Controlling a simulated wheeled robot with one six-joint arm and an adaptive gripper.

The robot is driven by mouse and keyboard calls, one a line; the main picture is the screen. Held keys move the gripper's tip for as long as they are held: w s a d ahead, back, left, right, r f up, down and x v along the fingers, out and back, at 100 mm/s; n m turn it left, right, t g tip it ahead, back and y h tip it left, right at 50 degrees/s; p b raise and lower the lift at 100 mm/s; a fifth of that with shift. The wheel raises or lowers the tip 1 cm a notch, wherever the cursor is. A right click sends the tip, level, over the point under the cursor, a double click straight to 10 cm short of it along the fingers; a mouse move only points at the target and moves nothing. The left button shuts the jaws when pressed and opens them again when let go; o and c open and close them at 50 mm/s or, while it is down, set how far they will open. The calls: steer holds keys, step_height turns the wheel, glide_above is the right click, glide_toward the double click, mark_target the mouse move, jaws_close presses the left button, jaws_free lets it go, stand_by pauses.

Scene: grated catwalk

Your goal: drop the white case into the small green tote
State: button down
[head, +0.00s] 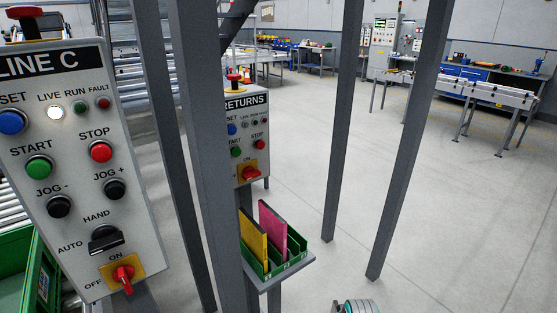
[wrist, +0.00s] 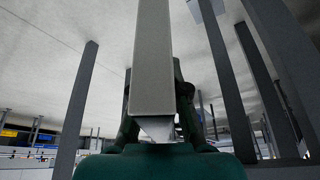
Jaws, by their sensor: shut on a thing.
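A pale grey-white case (wrist: 165,60), long and box-shaped, stands out from between the dark fingers of my gripper (wrist: 156,110) in the wrist view. My gripper is shut on it. Neither the fingers nor the case shows in the head view. A green tote (head: 18,272) is cut off at the lower left edge of the head view. A smaller green holder (head: 292,262) on a grey shelf holds a yellow and a pink flat item upright. I cannot tell which of these green containers is the small green tote.
The LINE C control panel (head: 85,170) stands close at the left. The RETURNS panel (head: 249,140) is behind a thick grey post (head: 207,150). More slim grey posts (head: 343,120) rise at the centre and right. Open floor (head: 460,220) lies to the right.

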steer(key=s+f+m, duration=0.1)
steer(key=s+f, duration=0.3)
steer(key=s, duration=0.4)
steer(key=shift+s+d+f+h, duration=0.2)
steer(key=shift+f+h, duration=0.1)
steer(key=shift+f, duration=0.1)
